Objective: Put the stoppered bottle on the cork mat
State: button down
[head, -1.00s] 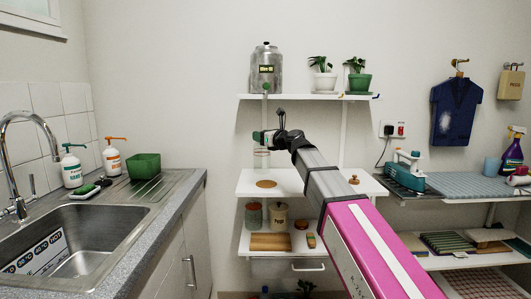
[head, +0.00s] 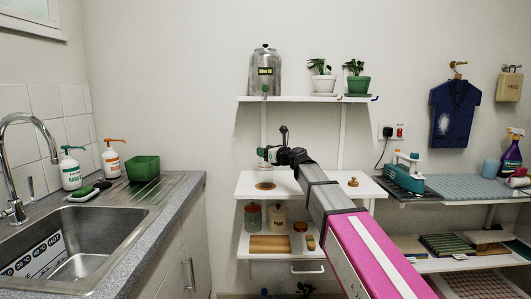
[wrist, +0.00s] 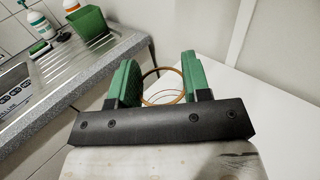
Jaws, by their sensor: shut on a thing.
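My gripper (head: 265,153) is shut on a clear glass vessel. In the wrist view the vessel (wrist: 163,97) shows between the green fingers (wrist: 160,75) as a see-through round shape with a brownish ring. I see no stopper on it in these frames. The round cork mat (head: 265,185) lies on the middle white shelf, at its left part. My gripper is above the mat, and the glass hangs over it or close to it. The glass is faint in the head view, so I cannot tell whether it touches the mat.
A small brown knob-like thing (head: 353,182) stands on the same shelf to the right. The upper shelf holds a metal urn (head: 265,75) and potted plants (head: 358,80). Below are jars (head: 253,217) and a wooden board (head: 269,245). A sink counter (head: 150,195) is at left.

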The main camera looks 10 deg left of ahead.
jog(key=c, duration=0.6)
grip_release()
jog(key=shift+f, duration=0.1)
jog(key=shift+o, duration=0.2)
jog(key=shift+r, duration=0.2)
jog(key=v, duration=1.2)
jog(key=shift+f, duration=0.15)
